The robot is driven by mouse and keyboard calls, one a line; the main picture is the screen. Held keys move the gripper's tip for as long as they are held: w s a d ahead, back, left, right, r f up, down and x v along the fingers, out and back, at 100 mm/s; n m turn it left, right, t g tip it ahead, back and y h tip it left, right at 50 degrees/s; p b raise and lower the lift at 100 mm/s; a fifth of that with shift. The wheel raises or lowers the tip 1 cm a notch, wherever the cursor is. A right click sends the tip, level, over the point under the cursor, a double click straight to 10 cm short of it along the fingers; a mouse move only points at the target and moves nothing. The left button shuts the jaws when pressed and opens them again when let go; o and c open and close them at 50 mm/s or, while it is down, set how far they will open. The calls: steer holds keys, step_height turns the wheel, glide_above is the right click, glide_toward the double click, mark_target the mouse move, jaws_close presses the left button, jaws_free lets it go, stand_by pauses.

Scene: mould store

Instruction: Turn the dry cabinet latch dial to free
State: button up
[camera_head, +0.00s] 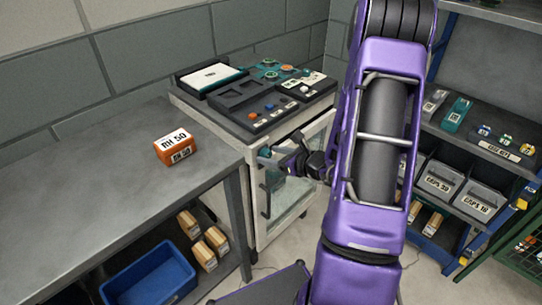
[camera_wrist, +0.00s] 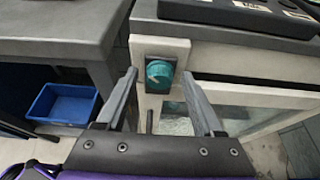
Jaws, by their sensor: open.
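The dry cabinet (camera_head: 252,190) is a pale cabinet with a glass door, beside the grey bench. Its latch dial (camera_wrist: 160,72) is a teal round knob on a dark plate at the cabinet's upper front corner. A pale mark shows on the dial's face; no wording there is readable. My gripper (camera_wrist: 158,76) is open, with one finger on each side of the dial in the wrist view. I cannot tell whether either finger touches it. In the head view my gripper (camera_head: 274,158) is at the cabinet's front corner and largely hides the dial.
Dark trays with small parts (camera_head: 245,118) cover the cabinet's top. A shelf rack with grey bins (camera_head: 438,182) stands at right.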

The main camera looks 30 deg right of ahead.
steer(key=shift+w, duration=0.1)
jaws_close()
stand_by(0.3)
steer(key=m+y+p, duration=0.1)
steer(key=m+p, duration=0.1)
steer(key=shift+d+r+g+p, duration=0.1)
steer(key=shift+g+p, duration=0.2)
steer(key=m+y+p, duration=0.1)
steer(key=m, duration=0.1)
steer(key=m+y+p, duration=0.1)
steer(key=p, duration=0.1)
steer(key=shift+w+d+f+m+y, duration=0.1)
steer(key=shift+d+f+m+y, duration=0.1)
steer(key=shift+m+y, duration=0.2)
steer(key=m, duration=0.1)
steer(key=m+y, duration=0.1)
steer(key=m+y+p, duration=0.1)
steer(key=m, duration=0.1)
steer(key=shift+d+f, duration=0.1)
steer(key=shift+f, duration=0.15)
steer(key=shift+f+m+t+y, duration=0.15)
steer(key=shift+m+t+y, duration=0.5)
steer(key=shift+m, duration=1.05)
